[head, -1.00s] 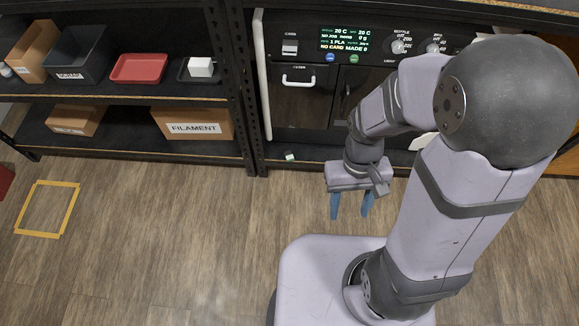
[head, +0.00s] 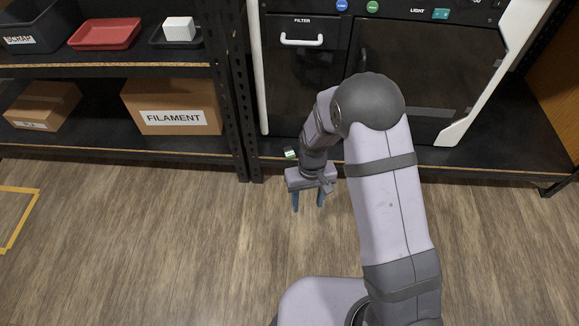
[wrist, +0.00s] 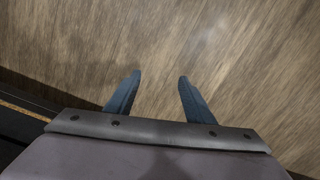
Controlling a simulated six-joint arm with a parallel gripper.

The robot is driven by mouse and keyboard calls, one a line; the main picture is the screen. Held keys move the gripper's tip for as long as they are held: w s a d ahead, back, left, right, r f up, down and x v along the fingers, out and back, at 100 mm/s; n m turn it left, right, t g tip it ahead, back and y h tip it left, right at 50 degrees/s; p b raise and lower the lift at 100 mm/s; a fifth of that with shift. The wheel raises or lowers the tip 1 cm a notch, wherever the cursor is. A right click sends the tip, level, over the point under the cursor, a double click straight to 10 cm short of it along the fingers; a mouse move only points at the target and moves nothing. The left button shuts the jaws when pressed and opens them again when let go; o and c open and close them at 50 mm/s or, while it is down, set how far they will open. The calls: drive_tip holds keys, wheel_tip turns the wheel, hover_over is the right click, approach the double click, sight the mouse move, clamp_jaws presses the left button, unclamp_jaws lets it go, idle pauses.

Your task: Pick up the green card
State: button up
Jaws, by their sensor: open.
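A small card with green and white on it (head: 291,154) lies on the black lower shelf below the machine, near its front edge, in the head view. It is small, and part of it may be hidden by my wrist. My gripper (head: 308,207) hangs over the wood floor in front of the shelf, to the right of and nearer than the card, with its fingers pointing down. In the wrist view my gripper (wrist: 160,76) has its two blue fingers apart with only floor between them. The card does not show in the wrist view.
The machine with a filter drawer (head: 302,40) stands on the shelf behind my gripper. A black rack post (head: 240,110) rises left of the card. A filament box (head: 172,107) sits on the lower left shelf, with trays above. The floor in front is clear.

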sight(289, 151)
drive_tip(key=w+a+r+t+y, duration=0.1)
drive_tip(key=w+a+r+t, duration=0.2)
drive_tip(key=w, duration=0.5)
drive_tip(key=w+a+r+t+y, duration=0.1)
drive_tip(key=w+a+r+t, duration=0.15)
drive_tip(key=w, duration=0.55)
drive_tip(key=shift+n, duration=0.5)
drive_tip(key=shift+b+x, duration=2.5)
drive_tip(key=shift+x, duration=0.85)
drive_tip(key=shift+w+d, duration=0.1)
drive_tip(key=shift+w, duration=0.1)
drive_tip(key=shift+r, duration=0.1)
drive_tip(key=shift+c, duration=0.2)
drive_tip(key=shift+g, duration=0.25)
drive_tip(key=c, duration=1.1)
drive_tip(key=shift+c, duration=0.3)
drive_tip(key=shift+r, duration=0.1)
